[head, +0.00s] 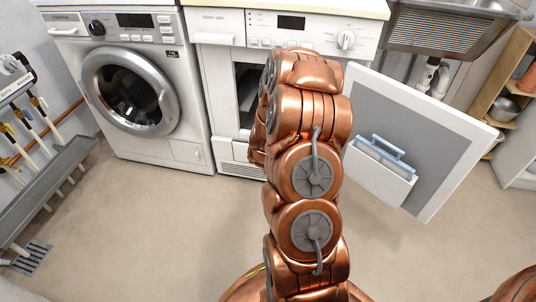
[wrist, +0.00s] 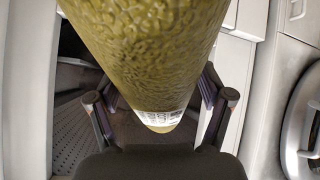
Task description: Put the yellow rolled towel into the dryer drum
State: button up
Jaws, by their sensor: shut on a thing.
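The yellow rolled towel (wrist: 150,50) fills the upper middle of the wrist view, with a white label near its lower end. My gripper (wrist: 157,100) is shut on it, one finger at each side. Behind the towel, the dark dryer drum (wrist: 75,130) shows a perforated wall; how far the towel is inside it I cannot tell. In the head view the dryer (head: 222,65) stands open at the middle, its door (head: 440,125) swung out to the right. My arm hides the gripper, the towel and most of the opening there.
A washing machine (head: 129,90) with a shut round door stands left of the dryer. A grey rack (head: 60,180) with hanging rods is at the left wall. A metal sink (head: 445,30) and wooden shelf (head: 505,75) are at the right. The front floor is clear.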

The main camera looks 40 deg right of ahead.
jog(key=shift+w+d, duration=0.8)
jog(key=shift+d, duration=0.35)
jog(key=shift+w+d+r+p, duration=0.1)
jog(key=shift+w+d+p, duration=1.4)
jog(key=shift+w+d, duration=1.8)
jog(key=shift+w+d+f+p, duration=0.1)
jog(key=shift+w+d+p, duration=1.7)
jog(key=shift+d, duration=2.65)
jog(key=shift+w+d+r+p, duration=0.1)
jog(key=shift+w+d+p, duration=1.15)
jog(key=shift+w+d, duration=2.15)
jog(key=shift+s+d, duration=0.45)
jog(key=o, duration=1.3)
jog(key=shift+a, duration=0.1)
